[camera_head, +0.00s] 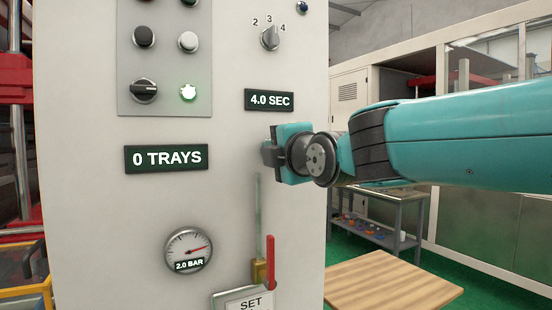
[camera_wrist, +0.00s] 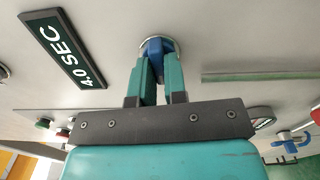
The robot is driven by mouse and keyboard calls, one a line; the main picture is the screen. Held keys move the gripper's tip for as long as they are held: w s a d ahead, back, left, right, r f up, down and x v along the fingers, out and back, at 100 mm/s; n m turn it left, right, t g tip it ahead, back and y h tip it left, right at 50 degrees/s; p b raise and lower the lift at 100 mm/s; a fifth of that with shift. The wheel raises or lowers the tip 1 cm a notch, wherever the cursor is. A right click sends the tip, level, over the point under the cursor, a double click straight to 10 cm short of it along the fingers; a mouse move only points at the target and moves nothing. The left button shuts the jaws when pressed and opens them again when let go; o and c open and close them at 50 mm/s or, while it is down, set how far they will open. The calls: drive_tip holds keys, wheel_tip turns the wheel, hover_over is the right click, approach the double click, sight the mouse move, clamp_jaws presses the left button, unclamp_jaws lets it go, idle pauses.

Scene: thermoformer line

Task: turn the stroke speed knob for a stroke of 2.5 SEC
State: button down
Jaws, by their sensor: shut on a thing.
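The stroke display (camera_head: 269,100) on the pale panel reads 4.0 SEC; it also shows, tilted, in the wrist view (camera_wrist: 62,48). My gripper (camera_head: 270,152) is at the panel just below this display. In the wrist view its two teal fingers (camera_wrist: 158,68) are closed on a blue knob (camera_wrist: 157,46) with a pale round base on the panel. The knob's front is mostly covered by the fingers, so its pointer cannot be read. In the head view the knob is hidden behind my gripper.
A selector (camera_head: 270,38) marked 2, 3, 4 is above the display. Buttons and a black switch (camera_head: 144,91) are at upper left, with a 0 TRAYS display (camera_head: 166,158) below. A gauge (camera_head: 188,250) reads 2.0 BAR. A red lever (camera_head: 270,262) stands below my gripper.

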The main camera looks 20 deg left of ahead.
drive_tip(key=shift+n, duration=0.5)
drive_tip(key=c, duration=1.2)
unclamp_jaws()
drive_tip(key=shift+o, duration=0.2)
drive_tip(key=b+v, duration=0.6)
drive_tip(key=v, duration=1.1)
drive_tip(key=shift+s, duration=0.2)
drive_tip(key=shift+d, duration=0.15)
drive_tip(key=shift+f, duration=0.1)
